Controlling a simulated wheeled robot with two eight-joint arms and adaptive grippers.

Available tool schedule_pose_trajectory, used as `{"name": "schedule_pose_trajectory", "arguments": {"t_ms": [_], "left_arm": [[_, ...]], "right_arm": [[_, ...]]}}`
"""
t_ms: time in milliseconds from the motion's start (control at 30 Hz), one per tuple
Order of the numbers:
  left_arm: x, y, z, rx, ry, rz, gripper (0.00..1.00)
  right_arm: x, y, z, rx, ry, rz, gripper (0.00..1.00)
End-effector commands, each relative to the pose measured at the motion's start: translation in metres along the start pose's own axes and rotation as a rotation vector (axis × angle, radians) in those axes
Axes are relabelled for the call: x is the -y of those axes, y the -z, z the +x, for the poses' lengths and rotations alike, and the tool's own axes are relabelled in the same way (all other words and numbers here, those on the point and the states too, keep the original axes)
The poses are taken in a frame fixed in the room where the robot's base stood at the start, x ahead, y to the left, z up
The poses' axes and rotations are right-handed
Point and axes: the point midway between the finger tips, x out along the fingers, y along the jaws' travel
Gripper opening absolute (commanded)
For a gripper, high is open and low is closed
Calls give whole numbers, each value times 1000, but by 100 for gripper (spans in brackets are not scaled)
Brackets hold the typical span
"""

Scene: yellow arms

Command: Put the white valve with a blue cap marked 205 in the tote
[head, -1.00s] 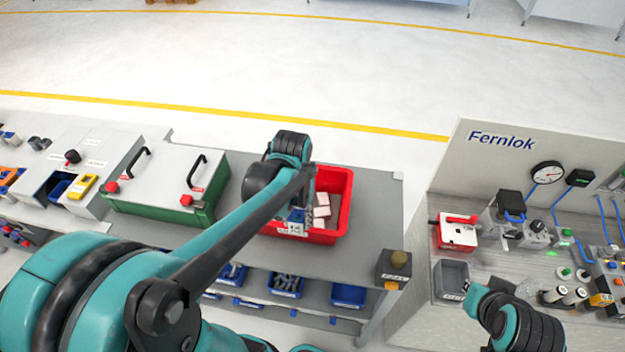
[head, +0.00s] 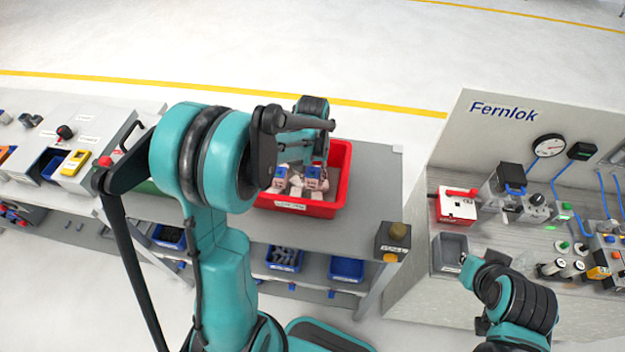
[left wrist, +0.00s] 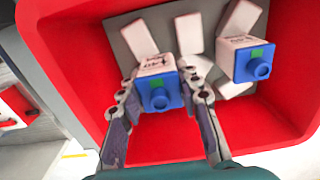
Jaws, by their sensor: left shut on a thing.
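My left gripper (left wrist: 160,92) is shut on a white valve with a blue cap (left wrist: 157,72), inside the red tote (left wrist: 75,58). The valve's dark printed mark is too small to read for sure. A second white valve with a blue cap (left wrist: 243,62) lies to its right in the tote, apart from the fingers. In the head view the tote (head: 334,200) stands on the grey bench, and my left arm partly covers it. The left fingertips are hard to make out there. My right arm shows at the lower right, but its gripper fingers do not show.
White pieces (left wrist: 190,32) lie on the tote's grey floor. A dark box with a round knob (head: 393,240) stands at the bench's right corner. Blue bins (head: 347,268) sit on the shelf below. The Fernlok panel bench (head: 460,150) is at the right, with a grey bin (head: 450,250).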

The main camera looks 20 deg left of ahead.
Motion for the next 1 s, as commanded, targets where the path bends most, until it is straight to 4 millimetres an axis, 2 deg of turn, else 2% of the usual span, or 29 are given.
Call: {"name": "schedule_pose_trajectory", "arguments": {"t_ms": [33, 100, 500, 533, 600, 867, 1000], "left_arm": [[0, 0, 11, 0, 0, 0, 3], [0, 0, 18, 0, 0, 0, 3], [0, 0, 24, 0, 0, 0, 3], [0, 0, 23, 0, 0, 0, 41], [0, 0, 22, 0, 0, 0, 54], [0, 0, 22, 0, 0, 0, 54], [0, 0, 14, 0, 0, 0, 54]], "right_arm": [[0, -2, 3, 0, 0, 0, 0], [0, -3, 4, 0, 0, 0, 0], [0, -6, 8, 0, 0, 0, 0], [0, -5, 7, 0, 0, 0, 0], [0, -5, 6, 0, 0, 0, 0], [0, -4, 6, 0, 0, 0, 0], [0, -1, 2, 0, 0, 0, 0]]}}
